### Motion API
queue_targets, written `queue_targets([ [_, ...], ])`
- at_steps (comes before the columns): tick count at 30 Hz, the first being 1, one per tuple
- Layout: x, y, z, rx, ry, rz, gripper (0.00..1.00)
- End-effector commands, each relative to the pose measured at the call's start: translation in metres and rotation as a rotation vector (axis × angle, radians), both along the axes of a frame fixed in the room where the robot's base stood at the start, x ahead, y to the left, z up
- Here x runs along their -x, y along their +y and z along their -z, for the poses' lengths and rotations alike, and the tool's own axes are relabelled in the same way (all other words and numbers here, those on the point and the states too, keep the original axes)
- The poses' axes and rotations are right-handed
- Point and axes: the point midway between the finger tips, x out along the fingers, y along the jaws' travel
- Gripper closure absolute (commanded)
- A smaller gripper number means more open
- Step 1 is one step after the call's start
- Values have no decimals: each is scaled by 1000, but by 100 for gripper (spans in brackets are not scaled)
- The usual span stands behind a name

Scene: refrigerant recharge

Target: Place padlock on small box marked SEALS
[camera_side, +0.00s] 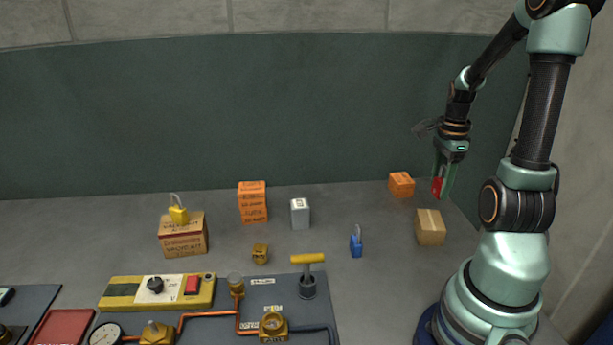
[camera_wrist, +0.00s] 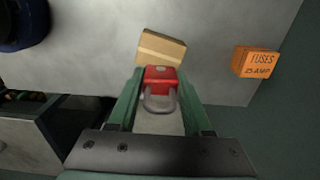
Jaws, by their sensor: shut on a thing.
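My gripper (camera_wrist: 162,92) is shut on a red padlock (camera_wrist: 160,79), whose grey shackle points back toward the wrist. In the side view my gripper (camera_side: 443,178) hangs at the right above the table, with the red padlock (camera_side: 437,186) between its fingers. A small tan box (camera_side: 430,228) stands on the table below and slightly left of it. In the wrist view this tan box (camera_wrist: 161,46) appears just beyond the padlock, apart from it as far as I can tell. I cannot read the word SEALS on any box.
A blue padlock (camera_side: 356,243), a grey box (camera_side: 300,214), stacked orange boxes (camera_side: 252,202) and a carton (camera_side: 184,238) bearing a yellow padlock (camera_side: 178,214) stand further left. A panel with pipes and valves fills the front left.

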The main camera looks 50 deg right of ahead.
Motion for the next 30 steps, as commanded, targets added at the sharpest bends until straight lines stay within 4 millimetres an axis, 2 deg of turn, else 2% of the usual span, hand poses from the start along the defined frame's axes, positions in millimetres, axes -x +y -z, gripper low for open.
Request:
queue_targets([
  [3,0,1,20,-4,2,-1,100],
  [8,0,0,31,0,0,-1,100],
  [16,0,0,62,-3,1,-1,100],
  [30,0,0,70,1,-1,-1,100],
])
